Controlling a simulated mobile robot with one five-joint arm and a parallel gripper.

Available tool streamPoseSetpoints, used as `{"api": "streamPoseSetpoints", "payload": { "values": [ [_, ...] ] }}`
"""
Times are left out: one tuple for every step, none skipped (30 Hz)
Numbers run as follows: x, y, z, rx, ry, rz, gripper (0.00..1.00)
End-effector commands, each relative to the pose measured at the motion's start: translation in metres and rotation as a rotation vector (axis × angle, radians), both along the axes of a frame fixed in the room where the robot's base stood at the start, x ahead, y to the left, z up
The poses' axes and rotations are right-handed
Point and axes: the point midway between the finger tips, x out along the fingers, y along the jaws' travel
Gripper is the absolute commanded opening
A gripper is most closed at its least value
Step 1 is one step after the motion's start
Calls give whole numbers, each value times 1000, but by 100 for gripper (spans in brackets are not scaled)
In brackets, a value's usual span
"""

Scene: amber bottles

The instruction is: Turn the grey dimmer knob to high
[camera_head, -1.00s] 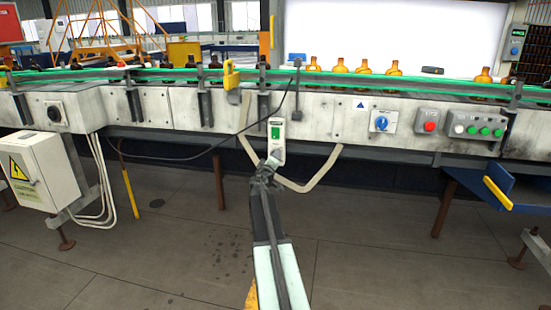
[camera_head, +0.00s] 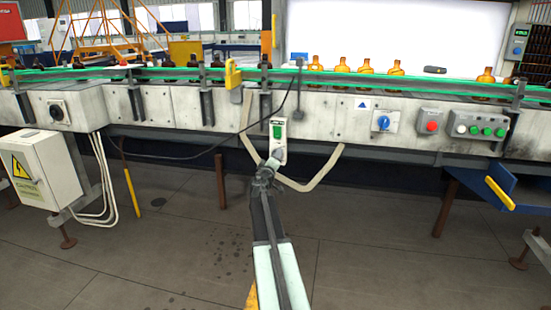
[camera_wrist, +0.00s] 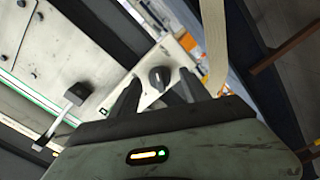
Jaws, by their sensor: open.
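The grey dimmer knob (camera_wrist: 158,78) is dark and round, on a pale plate (camera_wrist: 163,60) in the wrist view. My gripper (camera_wrist: 159,85) is open, with one dark finger on each side of the knob in that picture. Whether the fingers reach around the knob or stop short of it, I cannot tell. In the head view my gripper (camera_head: 270,166) is at the lower end of the pale dimmer plate (camera_head: 283,128), which has a green panel (camera_head: 277,131).
A beige cable loop (camera_head: 325,170) hangs around the plate and shows close to the right finger in the wrist view (camera_wrist: 214,45). A blue rotary switch (camera_head: 383,122) and a red button (camera_head: 432,126) are to the right. Amber bottles (camera_head: 343,66) stand on the conveyor above.

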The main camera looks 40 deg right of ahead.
Motion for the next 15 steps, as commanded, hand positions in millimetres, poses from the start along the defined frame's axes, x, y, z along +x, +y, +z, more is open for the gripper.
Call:
{"api": "streamPoseSetpoints", "payload": {
  "values": [
    [-7,10,0,0,0,1,55],
    [-10,15,0,0,0,1,55],
    [-14,23,0,0,0,2,55],
    [-17,28,0,0,0,4,55],
    [-20,34,0,0,0,4,55],
    [-24,41,0,0,0,4,55],
    [-27,45,0,0,0,4,55],
    [-29,49,0,0,0,4,55],
    [-31,52,0,1,0,3,55],
    [-32,54,0,0,0,2,55],
    [-32,55,0,0,0,2,55],
    [-32,55,0,0,-1,2,55],
    [-32,55,0,0,-1,2,55],
    [-31,55,0,0,0,2,55],
    [-31,54,0,0,0,2,55]
  ]
}}
